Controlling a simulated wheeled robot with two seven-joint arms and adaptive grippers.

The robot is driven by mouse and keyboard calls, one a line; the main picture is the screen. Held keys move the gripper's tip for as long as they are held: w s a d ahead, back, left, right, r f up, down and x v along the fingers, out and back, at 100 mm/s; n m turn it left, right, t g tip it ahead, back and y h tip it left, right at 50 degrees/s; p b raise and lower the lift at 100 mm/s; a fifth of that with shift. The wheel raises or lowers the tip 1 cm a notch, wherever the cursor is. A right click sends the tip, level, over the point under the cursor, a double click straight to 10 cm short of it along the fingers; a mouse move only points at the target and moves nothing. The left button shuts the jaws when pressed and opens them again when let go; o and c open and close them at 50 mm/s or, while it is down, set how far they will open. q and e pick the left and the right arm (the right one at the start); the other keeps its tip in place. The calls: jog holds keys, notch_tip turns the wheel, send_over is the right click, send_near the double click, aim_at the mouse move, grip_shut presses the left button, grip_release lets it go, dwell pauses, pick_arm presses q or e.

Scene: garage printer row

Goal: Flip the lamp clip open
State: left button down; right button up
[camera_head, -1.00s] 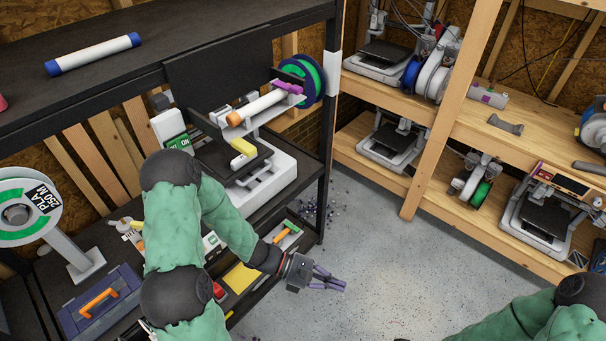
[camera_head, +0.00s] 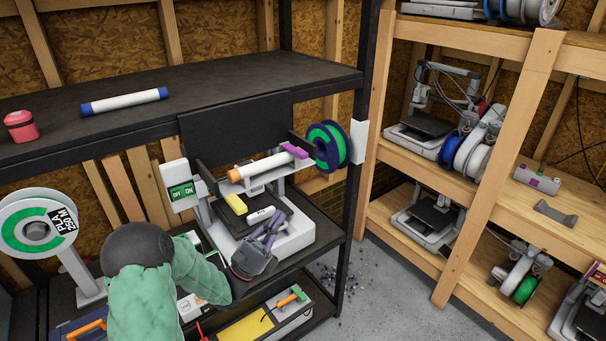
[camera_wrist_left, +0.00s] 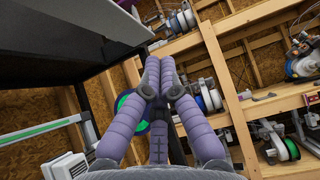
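A purple clip-like piece (camera_head: 294,150) sits at the right end of a white tube with an orange cap (camera_head: 262,168), on a grey bracket above the printer; I take it to be the lamp clip, but whether it is open or shut is too small to tell. My left gripper (camera_head: 274,226) is over the front right of the printer bed, below the purple piece and apart from it. In the left wrist view its purple fingers (camera_wrist_left: 158,75) meet at the tips with nothing seen between them. My right gripper is out of view.
The printer bed (camera_head: 228,221) carries a yellow block (camera_head: 236,204) and a small white labelled piece (camera_head: 262,214) near my fingers. A green filament spool (camera_head: 329,147) stands right of the bracket. The black upper shelf (camera_head: 230,92) hangs above. A rack post (camera_head: 357,190) is to the right.

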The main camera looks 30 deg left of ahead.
aim_at(294, 149)
pick_arm(q)
jog(key=s+r+x, duration=0.2)
jog(key=x, duration=1)
jog(key=shift+w+a+r, duration=0.2)
jog(key=shift+w+r, duration=0.05)
jog(key=shift+w, duration=0.05)
